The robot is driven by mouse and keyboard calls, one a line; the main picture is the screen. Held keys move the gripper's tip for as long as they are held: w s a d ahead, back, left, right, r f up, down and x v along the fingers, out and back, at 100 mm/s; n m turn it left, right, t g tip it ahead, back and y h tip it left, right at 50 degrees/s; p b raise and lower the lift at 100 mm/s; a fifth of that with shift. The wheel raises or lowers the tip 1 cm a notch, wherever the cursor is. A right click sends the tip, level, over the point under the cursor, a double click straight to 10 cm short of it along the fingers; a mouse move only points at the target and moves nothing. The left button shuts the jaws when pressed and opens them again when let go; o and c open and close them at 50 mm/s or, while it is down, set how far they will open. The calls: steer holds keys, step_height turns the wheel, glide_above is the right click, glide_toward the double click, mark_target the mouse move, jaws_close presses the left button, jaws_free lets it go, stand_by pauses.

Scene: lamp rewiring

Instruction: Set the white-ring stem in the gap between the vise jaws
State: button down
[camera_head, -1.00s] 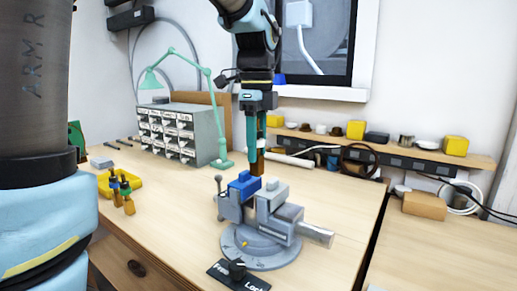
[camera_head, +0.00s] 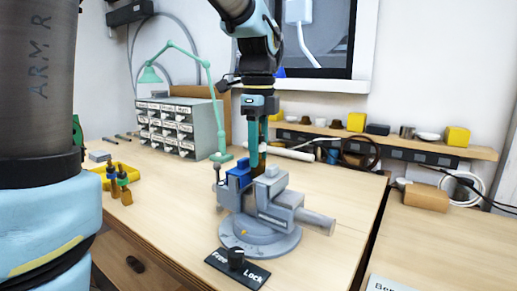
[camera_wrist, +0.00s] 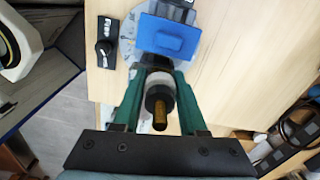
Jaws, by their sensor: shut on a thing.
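My gripper (camera_head: 257,158) is shut on the white-ring stem and points straight down over the vise. In the wrist view the stem (camera_wrist: 160,112) is a brass and black piece with a white ring (camera_wrist: 160,79), held between the green fingers (camera_wrist: 159,90). In the head view only a brown bit of the stem shows at the fingertips. The grey vise (camera_head: 262,232) has a blue jaw (camera_head: 238,177) at left and a grey jaw (camera_head: 270,183) at right. The stem's lower end is at about jaw-top height in the picture; whether it is inside the gap cannot be told.
A Free/Lock switch plate (camera_head: 237,265) lies in front of the vise. Two other stems (camera_head: 118,190) stand at left by a yellow tray (camera_head: 128,173). A drawer cabinet (camera_head: 180,130) and green lamp (camera_head: 208,95) stand behind. The bench is clear left of the vise.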

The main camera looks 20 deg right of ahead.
steer(key=shift+f+b, duration=0.8)
steer(key=shift+f, duration=0.8)
steer(key=shift+f, duration=0.25)
steer(key=shift+c, duration=1.9)
jaws_free()
step_height(320, 180, up, 11)
steer(key=shift+f+b, duration=0.1)
steer(key=shift+b, duration=0.35)
step_height(320, 180, up, 9)
steer(key=p, duration=0.8)
